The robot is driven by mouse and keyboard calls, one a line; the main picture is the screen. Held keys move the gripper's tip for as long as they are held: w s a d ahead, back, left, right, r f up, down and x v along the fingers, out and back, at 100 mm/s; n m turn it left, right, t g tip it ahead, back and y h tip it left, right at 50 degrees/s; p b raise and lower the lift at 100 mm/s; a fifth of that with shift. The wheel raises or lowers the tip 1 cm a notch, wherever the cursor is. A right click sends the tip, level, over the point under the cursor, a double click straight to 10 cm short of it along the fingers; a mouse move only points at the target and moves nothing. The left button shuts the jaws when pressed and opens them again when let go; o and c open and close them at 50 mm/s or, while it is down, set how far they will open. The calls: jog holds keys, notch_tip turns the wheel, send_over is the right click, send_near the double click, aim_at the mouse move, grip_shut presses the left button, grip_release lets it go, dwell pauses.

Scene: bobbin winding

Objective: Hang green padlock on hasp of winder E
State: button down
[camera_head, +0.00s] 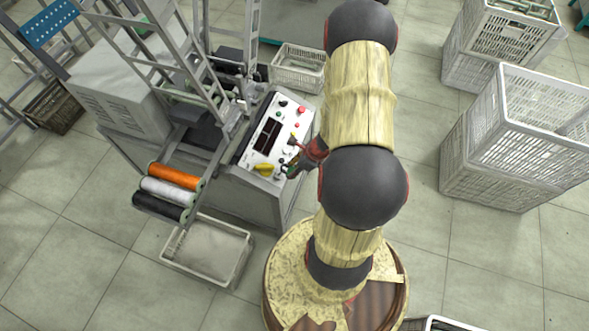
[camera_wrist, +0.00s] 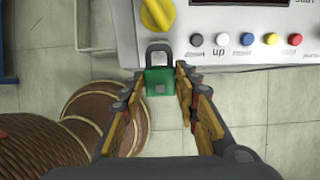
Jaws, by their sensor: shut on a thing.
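My gripper (camera_wrist: 160,72) is shut on the green padlock (camera_wrist: 160,83), with a finger on each side of its body. The grey shackle (camera_wrist: 158,48) points away from my gripper and overlaps the lower edge of the white control panel (camera_wrist: 215,55) in the wrist view. The winder's yellow knob (camera_wrist: 158,14) lies just beyond the shackle. In the head view my gripper (camera_head: 291,169) is at the panel's front right corner, and the padlock is too small to make out well. I cannot make out a hasp or a letter E, nor tell whether the shackle touches anything.
The panel carries several coloured buttons (camera_wrist: 246,39) right of the shackle. Orange, white and black spools (camera_head: 170,190) sit on the winder's left.

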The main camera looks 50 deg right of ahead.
jog(key=d+b+x, duration=0.1)
jog(key=b+x, duration=0.4)
jog(key=x, duration=0.1)
jog(key=shift+a+b, duration=0.35)
jog(key=shift+a, duration=0.1)
dwell(1.7)
jog(key=shift+s+d+f, duration=0.1)
jog(key=shift+s+f, duration=0.25)
jog(key=shift+s, duration=0.05)
dwell(0.9)
jog(key=c, duration=1.3)
grip_release()
jog(key=shift+o, duration=0.2)
jog(key=shift+r, duration=0.1)
jog(key=v, duration=1.2)
